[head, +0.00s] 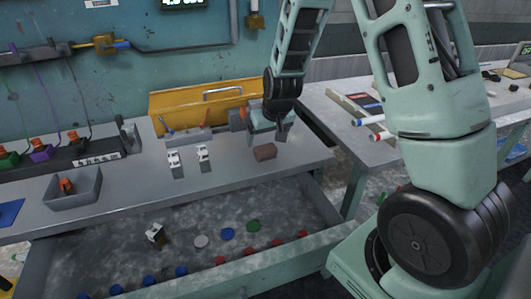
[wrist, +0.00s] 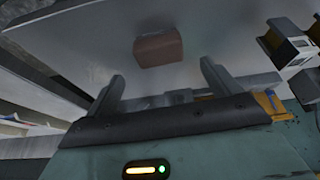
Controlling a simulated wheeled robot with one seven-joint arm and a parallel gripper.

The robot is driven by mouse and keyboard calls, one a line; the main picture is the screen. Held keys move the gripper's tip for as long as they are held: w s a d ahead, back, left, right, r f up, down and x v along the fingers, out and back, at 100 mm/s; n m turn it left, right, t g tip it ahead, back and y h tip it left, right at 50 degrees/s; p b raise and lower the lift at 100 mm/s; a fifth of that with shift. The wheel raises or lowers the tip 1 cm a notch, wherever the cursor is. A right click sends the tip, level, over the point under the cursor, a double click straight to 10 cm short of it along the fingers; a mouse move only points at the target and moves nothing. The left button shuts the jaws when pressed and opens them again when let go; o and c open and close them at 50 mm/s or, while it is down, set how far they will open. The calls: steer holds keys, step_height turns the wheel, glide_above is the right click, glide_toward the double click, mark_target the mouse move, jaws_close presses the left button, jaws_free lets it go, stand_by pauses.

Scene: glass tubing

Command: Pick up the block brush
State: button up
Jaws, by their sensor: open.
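The block brush appears as a small brown block (head: 265,152) on the grey workbench, near its right end. In the wrist view the brown block (wrist: 158,50) lies on the bench top, beyond the fingertips and roughly centred between them. My gripper (head: 280,134) is just above and behind the block in the head view. In the wrist view my gripper (wrist: 162,78) has its two fingers wide apart with nothing between them. No contact with the block shows. Any bristles are too small or hidden to tell.
Two small white toy-like items (head: 188,158) stand left of the block. A yellow toolbox (head: 205,101) is behind. A grey bin (head: 73,188) is farther left. An open drawer (head: 190,268) with coloured discs lies below the bench front. The bench around the block is mostly clear.

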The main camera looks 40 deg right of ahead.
mark_target(265, 147)
steer(key=shift+p+x, duration=0.45)
steer(key=shift+x, duration=2.45)
steer(key=shift+s+f, duration=0.1)
steer(key=shift+s, duration=0.1)
steer(key=c, duration=1.1)
